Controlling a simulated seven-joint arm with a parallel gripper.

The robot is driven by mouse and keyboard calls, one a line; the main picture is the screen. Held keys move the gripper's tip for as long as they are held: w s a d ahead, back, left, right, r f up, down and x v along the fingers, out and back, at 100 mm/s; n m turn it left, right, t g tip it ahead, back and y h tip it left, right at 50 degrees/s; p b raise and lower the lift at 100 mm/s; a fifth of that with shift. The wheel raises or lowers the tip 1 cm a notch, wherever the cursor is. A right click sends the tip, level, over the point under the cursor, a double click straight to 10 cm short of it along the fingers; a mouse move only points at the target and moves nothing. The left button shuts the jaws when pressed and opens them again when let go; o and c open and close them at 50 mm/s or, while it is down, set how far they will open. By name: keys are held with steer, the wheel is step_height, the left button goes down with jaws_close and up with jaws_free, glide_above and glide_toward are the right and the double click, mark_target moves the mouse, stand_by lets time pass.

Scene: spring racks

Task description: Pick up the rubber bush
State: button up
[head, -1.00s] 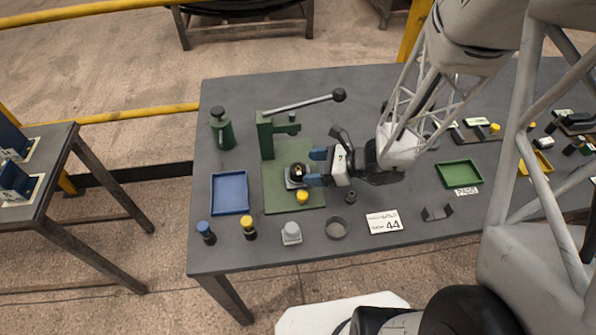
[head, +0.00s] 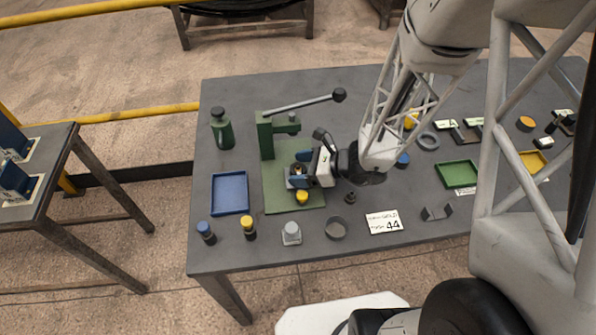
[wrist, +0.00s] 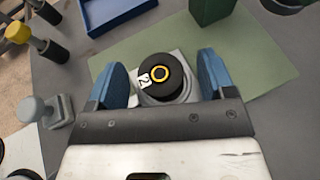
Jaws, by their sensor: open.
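The rubber bush (wrist: 160,76) is a short black cylinder with a yellow ring on top and a small white tag marked 2. It sits on a light grey block (wrist: 183,97) on the green mat. In the head view the bush (head: 299,169) is mostly hidden by my gripper. My gripper (wrist: 161,73) is open, with one blue finger on each side of the bush. Gaps show between both fingers and the bush. In the head view my gripper (head: 297,173) reaches in from the right.
A green lever press (head: 266,135) stands behind the bush on the green mat (head: 284,204). A yellow-topped piece (head: 302,197) is close in front. A blue tray (head: 230,194) lies left. Several small posts line the table's front edge, beside a round grey dish (head: 336,228).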

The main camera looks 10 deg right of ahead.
steer(key=c, duration=1)
steer(key=shift+r, duration=0.1)
steer(key=shift+r, duration=1.65)
steer(key=s+d+r, duration=0.1)
steer(key=s+d, duration=0.2)
steer(key=s, duration=1.2)
steer(key=shift+s+r, duration=0.25)
steer(key=shift+s, duration=0.1)
